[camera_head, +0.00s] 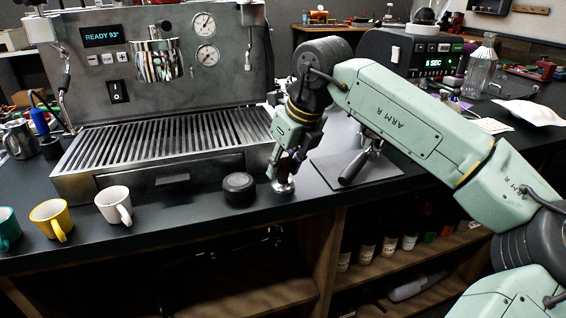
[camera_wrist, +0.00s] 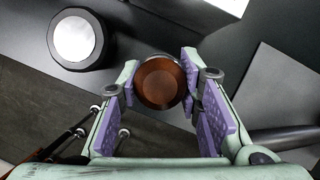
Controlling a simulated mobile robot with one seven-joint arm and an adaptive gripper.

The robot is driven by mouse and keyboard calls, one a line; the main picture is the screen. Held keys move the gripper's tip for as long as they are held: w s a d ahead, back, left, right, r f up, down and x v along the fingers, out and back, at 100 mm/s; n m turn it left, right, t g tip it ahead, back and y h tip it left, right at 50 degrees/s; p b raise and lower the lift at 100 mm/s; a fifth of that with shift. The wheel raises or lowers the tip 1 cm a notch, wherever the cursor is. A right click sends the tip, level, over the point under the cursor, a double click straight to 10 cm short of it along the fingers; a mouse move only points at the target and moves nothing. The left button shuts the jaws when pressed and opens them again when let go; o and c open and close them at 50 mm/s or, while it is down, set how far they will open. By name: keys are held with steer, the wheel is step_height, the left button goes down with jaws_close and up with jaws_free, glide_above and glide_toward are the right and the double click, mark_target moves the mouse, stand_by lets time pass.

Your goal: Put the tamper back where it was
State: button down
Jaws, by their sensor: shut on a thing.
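The tamper has a brown round handle top (camera_wrist: 160,82) and a shiny metal base (camera_head: 283,187). My gripper (camera_head: 288,163) points down and is shut on the tamper's handle, which is between the purple finger pads in the wrist view (camera_wrist: 163,92). The tamper looks upright, at or just above the counter near its front edge; I cannot tell if its base touches. A round black holder (camera_head: 238,189) stands on the counter just left of the tamper. In the wrist view this holder (camera_wrist: 56,40) has a pale round centre and lies at upper left, apart from the tamper.
The espresso machine (camera_head: 180,75) with its drip tray (camera_head: 160,142) stands behind and left. White (camera_head: 115,204), yellow (camera_head: 50,219) and teal (camera_head: 8,229) cups line the front left. A portafilter (camera_head: 363,160) lies on a dark mat (camera_head: 385,174) to the right. A grinder (camera_head: 420,60) stands behind my arm.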

steer(key=c, duration=1.2)
jaws_free()
steer(key=shift+o, duration=0.2)
